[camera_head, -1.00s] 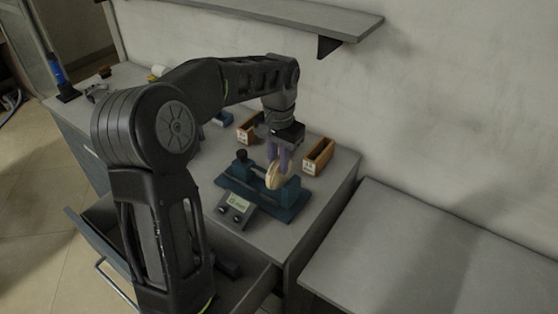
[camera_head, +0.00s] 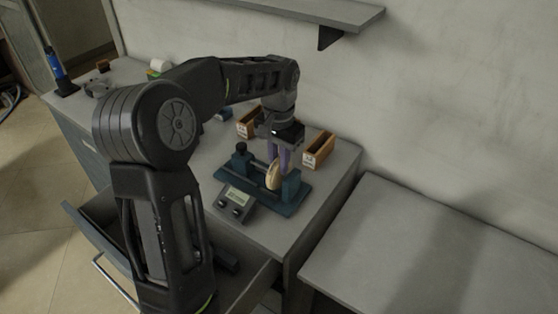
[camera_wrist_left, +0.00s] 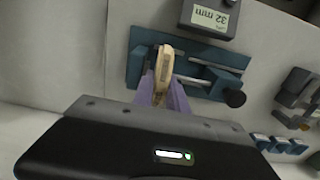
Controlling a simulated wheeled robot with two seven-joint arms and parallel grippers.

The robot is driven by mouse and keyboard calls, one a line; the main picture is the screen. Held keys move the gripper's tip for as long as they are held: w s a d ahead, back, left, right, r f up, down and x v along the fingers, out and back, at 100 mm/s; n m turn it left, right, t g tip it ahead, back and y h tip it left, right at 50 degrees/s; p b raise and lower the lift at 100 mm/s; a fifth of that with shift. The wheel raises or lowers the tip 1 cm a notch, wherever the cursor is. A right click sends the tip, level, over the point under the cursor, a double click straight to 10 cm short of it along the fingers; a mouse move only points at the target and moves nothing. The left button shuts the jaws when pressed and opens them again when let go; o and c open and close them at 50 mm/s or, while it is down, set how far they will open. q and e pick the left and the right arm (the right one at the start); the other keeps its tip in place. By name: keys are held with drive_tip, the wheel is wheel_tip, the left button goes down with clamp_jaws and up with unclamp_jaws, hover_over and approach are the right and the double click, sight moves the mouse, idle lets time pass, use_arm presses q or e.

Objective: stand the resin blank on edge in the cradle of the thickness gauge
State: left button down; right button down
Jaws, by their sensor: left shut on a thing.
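The resin blank (camera_head: 272,176) is a thin, cream-coloured disc held on edge. It also shows, nearly edge-on, in the left wrist view (camera_wrist_left: 164,66). My left gripper (camera_head: 280,160) points down with its purple fingers shut on the blank. The thickness gauge (camera_head: 247,184) is a blue-green fixture with a post at each end. The blank is between the posts, low over the cradle; whether it touches the cradle is hidden. In the left wrist view the gauge (camera_wrist_left: 215,76) has a grey readout box (camera_wrist_left: 209,17) showing 32 mm. My right gripper is not in view.
Two small wooden boxes (camera_head: 320,149) (camera_head: 248,122) stand behind the gauge, close to my left gripper. An open drawer is below the counter front. A wall shelf (camera_head: 320,14) hangs above. A bare lower grey table (camera_head: 430,250) is at the right.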

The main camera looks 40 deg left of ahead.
use_arm(q)
drive_tip(key=shift+f, duration=0.25)
drive_tip(key=c, duration=1.3)
unclamp_jaws()
drive_tip(key=shift+o, duration=0.2)
drive_tip(key=shift+d, duration=0.1)
wheel_tip(320, 180, up, 7)
drive_tip(key=shift+f+b, duration=0.15)
drive_tip(key=shift+b, duration=0.15)
drive_tip(key=shift+a+r, duration=0.2)
drive_tip(key=shift+r, duration=0.4)
